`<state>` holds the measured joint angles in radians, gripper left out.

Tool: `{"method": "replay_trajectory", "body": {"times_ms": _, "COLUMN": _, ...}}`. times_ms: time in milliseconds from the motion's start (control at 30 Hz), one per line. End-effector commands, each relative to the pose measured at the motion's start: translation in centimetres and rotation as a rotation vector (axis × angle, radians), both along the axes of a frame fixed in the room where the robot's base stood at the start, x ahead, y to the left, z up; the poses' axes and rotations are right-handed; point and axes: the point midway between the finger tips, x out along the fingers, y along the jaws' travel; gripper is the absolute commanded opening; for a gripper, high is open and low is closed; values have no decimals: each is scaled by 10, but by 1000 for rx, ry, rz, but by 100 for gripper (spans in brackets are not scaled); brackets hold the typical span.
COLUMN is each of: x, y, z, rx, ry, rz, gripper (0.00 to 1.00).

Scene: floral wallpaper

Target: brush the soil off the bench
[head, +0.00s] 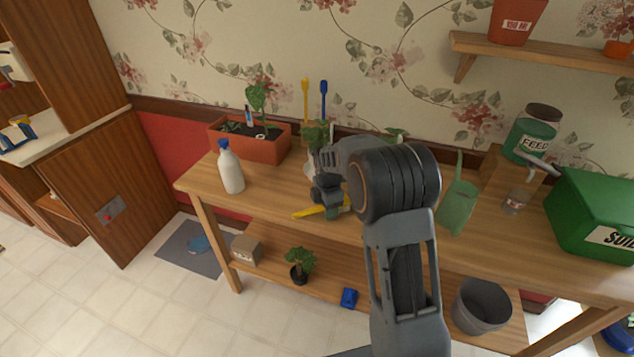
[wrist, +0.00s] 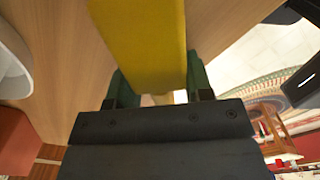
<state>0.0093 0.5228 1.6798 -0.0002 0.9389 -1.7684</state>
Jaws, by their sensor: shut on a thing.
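The wooden bench (head: 275,190) runs along the wallpapered wall. My gripper (head: 333,207) is low over its front edge, left of the middle. It is shut on a long yellow piece (head: 308,212) that sticks out to the left, perhaps a brush handle; no bristles show. In the wrist view the flat yellow piece (wrist: 142,40) lies between the green fingers of my gripper (wrist: 155,80), above the wood. My arm hides part of the bench middle. I cannot make out any loose soil on the visible bench top.
A green scoop (head: 457,207), feed jar (head: 530,132) and green soil bin (head: 597,215) are right. A grey bucket (head: 482,305) and a potted plant (head: 299,264) are on the lower shelf.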

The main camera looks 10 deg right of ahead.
Motion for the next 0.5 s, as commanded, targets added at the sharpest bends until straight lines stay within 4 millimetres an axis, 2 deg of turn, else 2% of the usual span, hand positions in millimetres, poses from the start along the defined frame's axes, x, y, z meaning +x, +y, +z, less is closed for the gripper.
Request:
{"method": "replay_trajectory", "body": {"times_ms": 267, "x": 3, "y": 17, "z": 0, "rx": 1, "ry": 1, "rz": -8, "gripper": 21}}
{"method": "replay_trajectory", "body": {"times_ms": 333, "x": 3, "y": 16, "z": 6, "rx": 1, "ry": 2, "rz": -10, "gripper": 21}}
{"method": "replay_trajectory", "body": {"times_ms": 400, "x": 4, "y": 15, "z": 27, "rx": 1, "ry": -4, "rz": -10, "gripper": 21}}
{"method": "replay_trajectory", "body": {"times_ms": 500, "x": 3, "y": 14, "z": 34, "rx": 0, "ry": 0, "rz": -12, "gripper": 21}}
